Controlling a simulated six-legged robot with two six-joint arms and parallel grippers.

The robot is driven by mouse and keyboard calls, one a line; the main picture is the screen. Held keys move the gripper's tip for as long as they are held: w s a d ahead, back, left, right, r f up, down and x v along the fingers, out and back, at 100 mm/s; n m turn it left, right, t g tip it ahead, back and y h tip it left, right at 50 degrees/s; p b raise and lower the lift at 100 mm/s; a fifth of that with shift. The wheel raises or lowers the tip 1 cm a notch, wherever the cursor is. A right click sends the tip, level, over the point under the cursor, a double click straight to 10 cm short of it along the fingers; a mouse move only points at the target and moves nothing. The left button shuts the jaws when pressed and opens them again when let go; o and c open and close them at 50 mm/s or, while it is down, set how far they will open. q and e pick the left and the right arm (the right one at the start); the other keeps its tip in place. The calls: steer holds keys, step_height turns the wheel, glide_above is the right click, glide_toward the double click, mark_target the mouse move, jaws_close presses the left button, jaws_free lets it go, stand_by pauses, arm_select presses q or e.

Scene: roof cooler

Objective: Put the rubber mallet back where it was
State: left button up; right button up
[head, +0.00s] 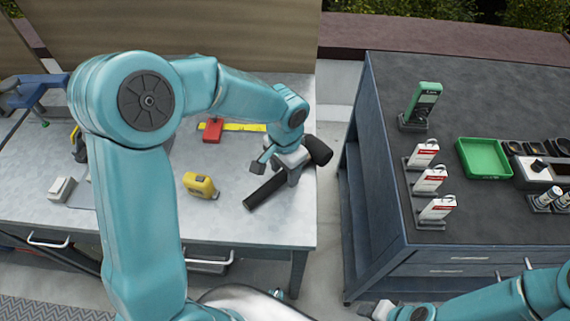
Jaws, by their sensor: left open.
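The rubber mallet lies at the right edge of the grey workbench, its black head (318,150) to the upper right and its black handle (265,192) pointing lower left. My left gripper (277,169) is open, over the mallet's middle, with a finger on either side. It hides the part between head and handle, and I cannot tell whether it touches the mallet. My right gripper (380,310) is low at the bottom edge, in front of the dark cabinet; its jaws are too small to read.
The grey workbench (225,222) also holds a yellow tape measure (201,186), a red block (213,129) and a yellow strip (245,127). A gap separates it from the dark cabinet (390,90), which holds a green tray (484,158), a green meter (424,103) and several red-white items (430,180).

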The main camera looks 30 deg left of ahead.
mark_target(285, 173)
arm_select(q)
steer(key=shift+w+r, duration=0.1)
steer(key=shift+r, duration=0.35)
step_height(285, 173, up, 11)
steer(key=shift+r, duration=0.2)
